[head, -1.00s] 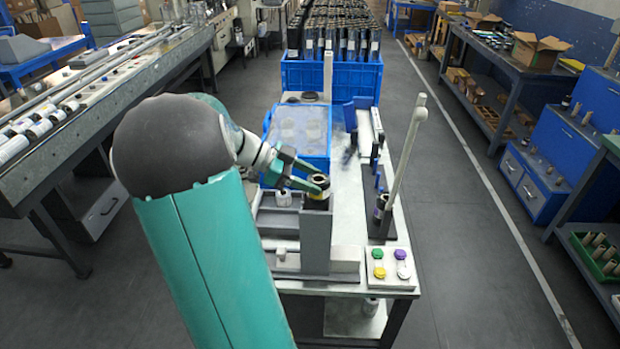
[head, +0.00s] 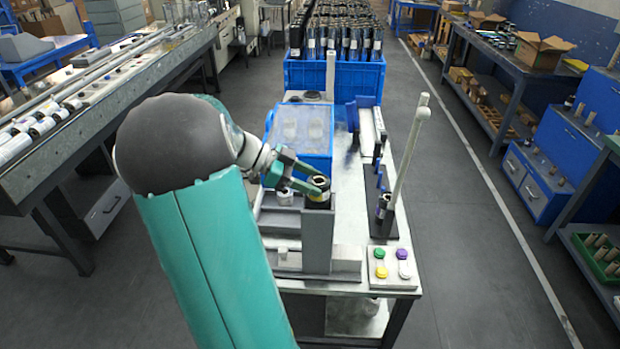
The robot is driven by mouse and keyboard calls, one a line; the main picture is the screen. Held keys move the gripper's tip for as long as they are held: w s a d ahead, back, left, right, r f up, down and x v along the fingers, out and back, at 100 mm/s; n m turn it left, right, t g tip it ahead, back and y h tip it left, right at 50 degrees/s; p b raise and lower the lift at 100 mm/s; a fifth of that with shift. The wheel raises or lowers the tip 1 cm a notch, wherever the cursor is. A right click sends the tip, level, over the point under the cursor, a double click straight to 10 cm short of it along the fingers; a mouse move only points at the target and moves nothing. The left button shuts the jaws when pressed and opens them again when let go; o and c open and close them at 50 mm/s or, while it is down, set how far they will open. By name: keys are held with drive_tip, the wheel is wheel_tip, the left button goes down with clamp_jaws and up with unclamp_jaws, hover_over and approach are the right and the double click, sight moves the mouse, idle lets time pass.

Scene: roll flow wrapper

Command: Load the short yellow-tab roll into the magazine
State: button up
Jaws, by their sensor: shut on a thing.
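My gripper (head: 316,188) is shut on a short dark roll (head: 318,199) with a yellow band near its top. It holds the roll upright at the top opening of the grey magazine (head: 317,240). The roll's lower part is hidden by the magazine wall, so I cannot tell how deep it sits. My arm comes in from the left and covers part of the table behind it.
A blue bin with a clear lid (head: 300,140) stands behind the magazine. A small white roll (head: 285,197) is just left of it. A dark stand with a slanted pale rod (head: 405,160) and a button panel (head: 394,268) are at right.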

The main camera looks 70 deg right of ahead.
drive_tip(key=shift+f, duration=1.5)
drive_tip(key=o, duration=1.1)
drive_tip(key=shift+w+r, duration=0.1)
drive_tip(key=v, duration=1.3)
drive_tip(key=shift+w+a+r, duration=0.1)
drive_tip(key=shift+w, duration=0.15)
